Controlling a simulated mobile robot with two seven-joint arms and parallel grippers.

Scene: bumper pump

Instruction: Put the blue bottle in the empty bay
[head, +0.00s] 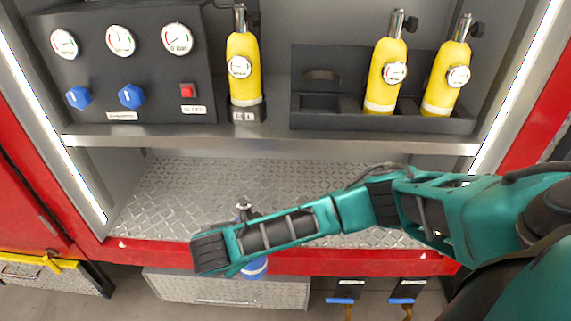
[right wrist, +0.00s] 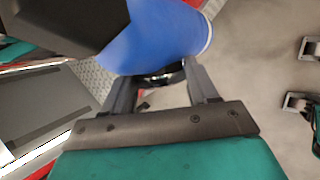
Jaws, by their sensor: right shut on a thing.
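The blue bottle shows in the head view (head: 255,268) only as a blue piece below my right forearm and a metal neck above it; the arm hides the middle. It fills the upper part of the right wrist view (right wrist: 160,35). My right gripper (right wrist: 160,78) is shut on the blue bottle, with one finger on each side near the neck. The head view hides its fingers. The bottle is in front of the lower shelf's red edge. The dark rack (head: 307,124) stands on the upper shelf; its left bay (head: 320,100) is empty. My left gripper is not in view.
Two yellow bottles (head: 385,75) (head: 445,78) stand in the rack, right of the empty bay. Another yellow bottle (head: 243,70) stands beside the gauge panel (head: 120,70). The lower diamond-plate shelf (head: 190,185) is clear. Lit side posts (head: 60,130) frame the compartment.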

